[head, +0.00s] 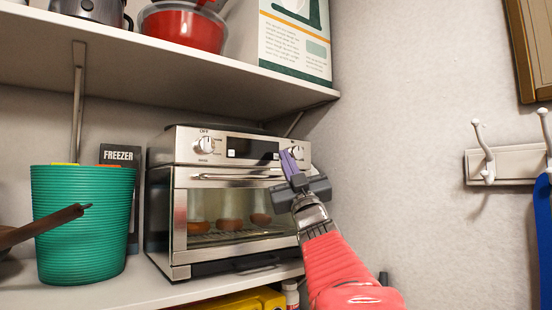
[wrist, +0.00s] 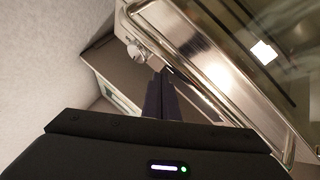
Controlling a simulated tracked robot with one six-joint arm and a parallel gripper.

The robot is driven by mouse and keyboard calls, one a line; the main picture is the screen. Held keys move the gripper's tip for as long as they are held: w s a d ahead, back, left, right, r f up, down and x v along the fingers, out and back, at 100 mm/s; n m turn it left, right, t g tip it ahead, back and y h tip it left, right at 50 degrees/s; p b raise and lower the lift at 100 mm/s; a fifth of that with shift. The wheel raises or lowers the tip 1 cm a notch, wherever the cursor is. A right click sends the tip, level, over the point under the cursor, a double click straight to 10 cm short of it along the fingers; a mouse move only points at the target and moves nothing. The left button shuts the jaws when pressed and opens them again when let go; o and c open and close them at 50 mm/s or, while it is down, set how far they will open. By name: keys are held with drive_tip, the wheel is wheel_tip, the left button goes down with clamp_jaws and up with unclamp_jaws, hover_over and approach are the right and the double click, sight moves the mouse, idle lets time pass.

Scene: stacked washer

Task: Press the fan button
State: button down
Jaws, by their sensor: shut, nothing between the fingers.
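A silver toaster oven (head: 235,190) stands on the lower shelf. Its top panel has a left knob (head: 205,145), a dark display (head: 252,149) and a right knob (head: 297,152). A small light square (head: 231,154) shows at the display's left end; I cannot read which button is the fan button. My gripper (head: 288,158) is shut and empty, its purple fingers in front of the panel between the display and the right knob. Contact cannot be told. In the wrist view the fingers (wrist: 163,85) point at the panel beside a knob (wrist: 136,52).
A green ribbed bin (head: 83,220) stands left of the oven, with a FREEZER box (head: 121,155) behind it. The upper shelf (head: 150,60) overhangs the oven. A wall (head: 400,120) with a hook rail (head: 505,165) is to the right.

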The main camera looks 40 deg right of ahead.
drive_tip(key=shift+s, duration=0.2)
drive_tip(key=s, duration=0.6)
drive_tip(key=shift+a, duration=0.35)
idle(0.4)
idle(0.5)
